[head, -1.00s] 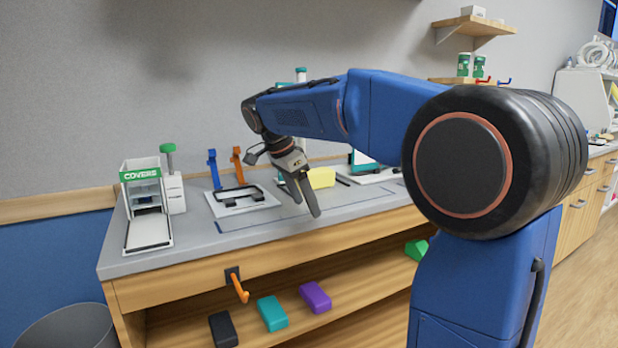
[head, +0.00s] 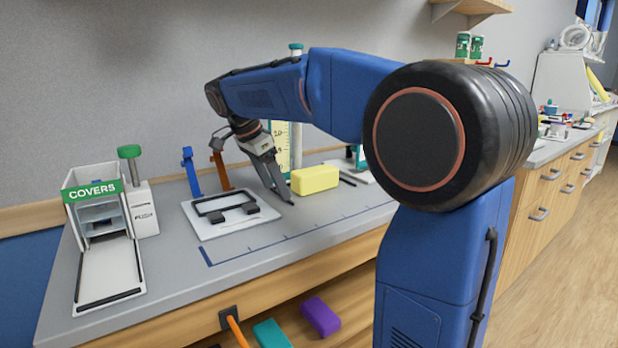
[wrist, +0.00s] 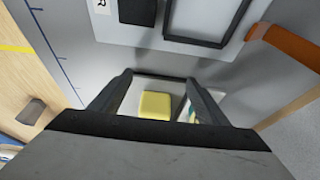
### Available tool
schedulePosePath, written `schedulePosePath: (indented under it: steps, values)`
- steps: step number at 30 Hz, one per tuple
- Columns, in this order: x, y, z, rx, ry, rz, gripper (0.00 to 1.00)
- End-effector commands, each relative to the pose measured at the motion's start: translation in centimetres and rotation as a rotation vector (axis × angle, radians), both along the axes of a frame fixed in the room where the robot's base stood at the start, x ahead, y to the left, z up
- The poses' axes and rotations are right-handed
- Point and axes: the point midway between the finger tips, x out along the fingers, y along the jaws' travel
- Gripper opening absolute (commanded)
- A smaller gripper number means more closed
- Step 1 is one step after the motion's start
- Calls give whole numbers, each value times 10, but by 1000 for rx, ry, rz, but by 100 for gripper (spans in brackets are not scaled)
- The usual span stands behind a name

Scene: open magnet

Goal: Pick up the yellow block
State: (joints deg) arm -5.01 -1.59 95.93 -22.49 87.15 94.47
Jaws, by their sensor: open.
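The yellow block (head: 315,179) lies on the grey counter (head: 330,214), toward the wall and right of the middle. My gripper (head: 281,193) points down just left of the block, over the counter beside the white tray. In the wrist view the yellow block (wrist: 155,105) shows between the two open fingers (wrist: 160,92), beyond them. The fingers are empty, and I cannot tell that they touch anything.
A white tray with a black frame (head: 228,213) lies left of my gripper. Blue (head: 191,172) and orange (head: 220,169) upright pieces stand behind it. The COVERS dispenser (head: 97,205) stands at the left. A purple block (head: 320,316) and a teal block (head: 271,333) lie on the shelf below.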

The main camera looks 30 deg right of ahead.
Motion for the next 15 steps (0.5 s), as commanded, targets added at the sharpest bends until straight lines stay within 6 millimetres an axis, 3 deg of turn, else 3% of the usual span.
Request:
schedulePosePath:
  steps: [15]
  values:
    - [2, -65, 0, 0, -1, -3, 69]
